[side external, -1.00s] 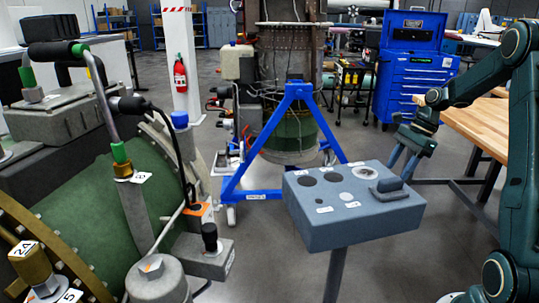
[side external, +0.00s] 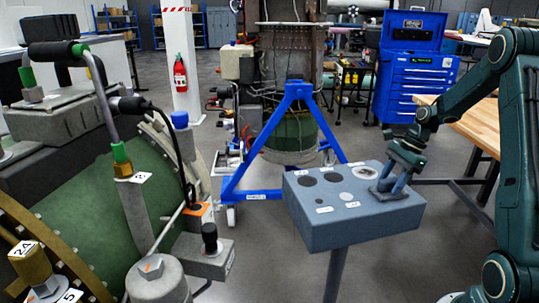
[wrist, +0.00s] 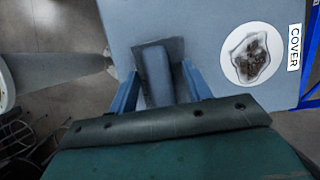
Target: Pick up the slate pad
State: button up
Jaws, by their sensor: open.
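The slate pad (wrist: 154,68) is a small grey-blue block on a darker flat base, at the right end of the stand's top. In the side external view, my gripper (side external: 387,188) is down at the pad, and its fingers hide much of it. In the wrist view, my gripper (wrist: 160,82) is open, with one blue finger on each side of the pad's raised block. Whether the fingers touch the block cannot be told. The pad rests on the stand's top.
The blue-grey stand (side external: 325,222) has round dark and metallic discs with small labels; a white "COVER" label (wrist: 294,47) lies beside one disc. A large green turbine casing (side external: 90,215) fills the left. A wooden bench (side external: 470,125) is behind my arm.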

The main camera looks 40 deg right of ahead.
aim_at(392, 179)
grip_shut()
jog(key=shift+r, duration=5.05)
